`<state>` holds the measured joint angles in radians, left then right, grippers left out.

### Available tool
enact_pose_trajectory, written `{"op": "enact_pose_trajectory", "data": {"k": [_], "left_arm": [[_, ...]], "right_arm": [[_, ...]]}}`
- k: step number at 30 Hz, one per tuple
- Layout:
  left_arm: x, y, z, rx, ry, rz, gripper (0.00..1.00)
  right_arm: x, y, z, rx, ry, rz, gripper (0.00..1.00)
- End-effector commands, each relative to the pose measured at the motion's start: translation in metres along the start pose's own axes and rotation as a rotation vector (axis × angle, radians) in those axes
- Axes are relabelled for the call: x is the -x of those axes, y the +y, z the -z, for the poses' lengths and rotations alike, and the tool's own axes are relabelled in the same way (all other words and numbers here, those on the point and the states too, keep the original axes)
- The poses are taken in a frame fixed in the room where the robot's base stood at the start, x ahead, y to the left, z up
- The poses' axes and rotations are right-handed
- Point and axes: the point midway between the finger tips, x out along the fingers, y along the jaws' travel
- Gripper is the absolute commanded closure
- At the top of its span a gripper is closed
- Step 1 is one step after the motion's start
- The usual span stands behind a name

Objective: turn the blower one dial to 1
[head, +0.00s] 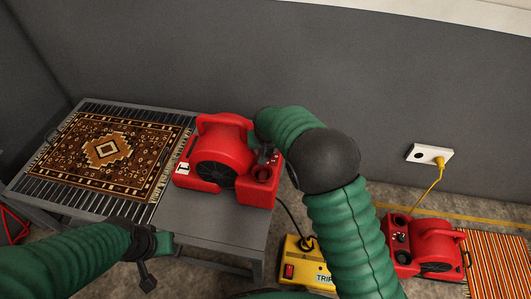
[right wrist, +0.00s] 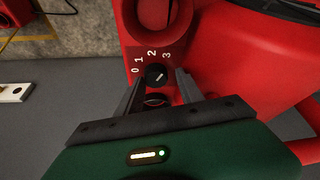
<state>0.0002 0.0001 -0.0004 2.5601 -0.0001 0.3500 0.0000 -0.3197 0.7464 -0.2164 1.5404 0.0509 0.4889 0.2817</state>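The red blower one (head: 222,150), with a "1" plate on its left side, stands on the grey table (head: 225,235). Its black dial (right wrist: 156,75) shows in the right wrist view under the numbers 0, 1, 2 and 3. The dial's pale pointer line slants up to the right, roughly toward 3. My right gripper (head: 264,156) is at the blower's control panel. In the right wrist view its fingers (right wrist: 158,78) are apart, one on each side of the dial, with gaps visible. My left gripper (head: 148,280) hangs low by the table's front; its opening is unclear.
A patterned rug (head: 108,150) lies on the slatted left part of the table. A yellow trip box (head: 306,272) with a red switch stands on the floor. A second red blower (head: 435,245) sits at right beside a striped rug (head: 498,265). A wall socket (head: 428,154) holds a yellow plug.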

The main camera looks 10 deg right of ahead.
Motion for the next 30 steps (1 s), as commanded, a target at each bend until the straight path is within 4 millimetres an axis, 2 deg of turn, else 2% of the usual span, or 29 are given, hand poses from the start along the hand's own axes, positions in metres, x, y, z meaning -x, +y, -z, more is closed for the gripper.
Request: {"op": "enact_pose_trajectory", "data": {"k": [2,9,19,30], "left_arm": [[-0.0023,0.0001,-0.0005,0.0,0.0,0.0,0.64],[-0.0016,0.0002,-0.0003,-0.001,0.0,0.0,0.64],[-0.0016,0.0001,-0.0003,0.0,0.0,0.0,0.64],[0.0039,0.0002,0.001,0.0,0.0,0.0,0.64]], "right_arm": [[-0.0066,0.0005,-0.0016,-0.001,-0.003,0.0,0.58],[-0.0065,0.0003,-0.001,-0.001,-0.003,0.001,0.58],[-0.0059,0.0,-0.0008,0.0,-0.002,0.001,1.0],[-0.004,0.0,0.0002,0.034,-0.001,0.017,1.0]]}}
